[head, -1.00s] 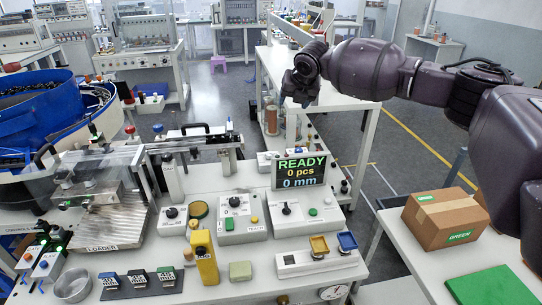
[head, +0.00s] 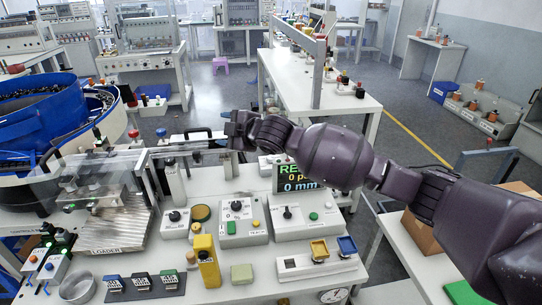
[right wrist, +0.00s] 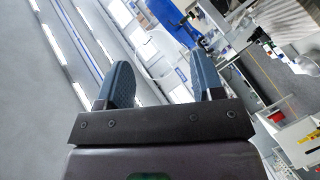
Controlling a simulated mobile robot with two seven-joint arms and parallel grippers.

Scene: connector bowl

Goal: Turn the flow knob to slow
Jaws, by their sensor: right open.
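Three dark knobs sit on the white bench panels in the head view: a knob on a small box at left (head: 174,215), a knob on the middle box (head: 236,206) and a pointer knob on the right box (head: 287,213). Their lettering is too small for me to tell which is the flow knob or how it is set. My right gripper (head: 238,130) is above and behind the boxes, apart from the knobs. In the right wrist view the gripper (right wrist: 163,80) is open, with nothing between its two fingers. My left gripper is not in view.
My right arm partly covers the green-lettered display (head: 291,183). A yellow block (head: 207,265), a green-grey block (head: 242,273) and a white tray box (head: 300,267) stand in front. The clear-covered loader (head: 112,235) is at left; a carton (head: 420,235) is at right.

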